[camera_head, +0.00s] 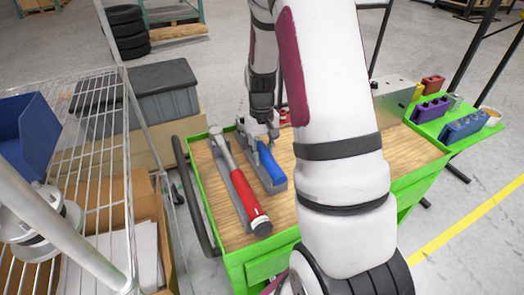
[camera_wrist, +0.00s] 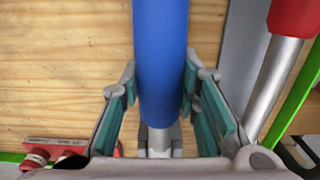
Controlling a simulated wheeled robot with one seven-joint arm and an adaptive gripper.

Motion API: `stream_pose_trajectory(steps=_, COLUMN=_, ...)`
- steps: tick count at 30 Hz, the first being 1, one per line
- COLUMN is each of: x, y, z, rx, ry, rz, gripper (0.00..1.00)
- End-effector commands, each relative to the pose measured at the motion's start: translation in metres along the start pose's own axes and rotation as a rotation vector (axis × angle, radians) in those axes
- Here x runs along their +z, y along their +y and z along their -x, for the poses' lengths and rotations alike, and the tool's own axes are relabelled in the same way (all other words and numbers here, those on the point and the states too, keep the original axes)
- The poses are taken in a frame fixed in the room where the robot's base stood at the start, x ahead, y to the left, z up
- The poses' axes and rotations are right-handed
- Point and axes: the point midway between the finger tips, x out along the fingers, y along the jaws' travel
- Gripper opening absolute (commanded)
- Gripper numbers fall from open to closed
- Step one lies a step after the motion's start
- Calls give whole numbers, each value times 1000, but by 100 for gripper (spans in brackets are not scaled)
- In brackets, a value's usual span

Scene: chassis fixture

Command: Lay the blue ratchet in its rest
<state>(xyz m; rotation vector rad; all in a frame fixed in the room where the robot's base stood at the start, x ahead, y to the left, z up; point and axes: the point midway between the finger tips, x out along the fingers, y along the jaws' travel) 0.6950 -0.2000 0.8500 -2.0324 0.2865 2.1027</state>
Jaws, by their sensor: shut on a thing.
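The blue ratchet is in my gripper; its blue handle (camera_head: 270,164) shows just below the fingers in the head view. In the wrist view the blue handle (camera_wrist: 160,60) runs down between the teal finger pads, with a short silver shaft at its lower end. My gripper (camera_wrist: 160,108) is shut on it. A grey rest (camera_head: 277,187) lies under or beside the blue handle on the bench; I cannot tell whether the ratchet touches it. The ratchet's head is mostly hidden by the gripper.
A red-handled ratchet (camera_head: 246,197) lies close on the left along another grey rest; it also shows in the wrist view (camera_wrist: 292,18). The green-edged wooden bench (camera_head: 212,195) has a grey box (camera_head: 392,98) at back right. A wire shelf (camera_head: 88,150) stands left.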

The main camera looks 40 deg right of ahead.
Motion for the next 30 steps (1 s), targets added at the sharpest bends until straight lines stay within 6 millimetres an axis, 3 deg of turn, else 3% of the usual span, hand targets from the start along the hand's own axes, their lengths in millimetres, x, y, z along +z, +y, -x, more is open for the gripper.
stream_pose_trajectory(steps=7, x=-1, y=0, z=0, rx=0, ry=3, rz=0, gripper=0)
stream_pose_trajectory(steps=8, x=-1, y=0, z=0, rx=0, ry=3, rz=0, gripper=36)
stream_pose_trajectory(steps=10, x=-1, y=0, z=0, rx=0, ry=2, rz=0, gripper=52)
stream_pose_trajectory(steps=20, x=0, y=0, z=1, rx=0, ry=0, rz=0, gripper=53)
stream_pose_trajectory(steps=30, x=2, y=0, z=37, rx=0, ry=2, rz=0, gripper=53)
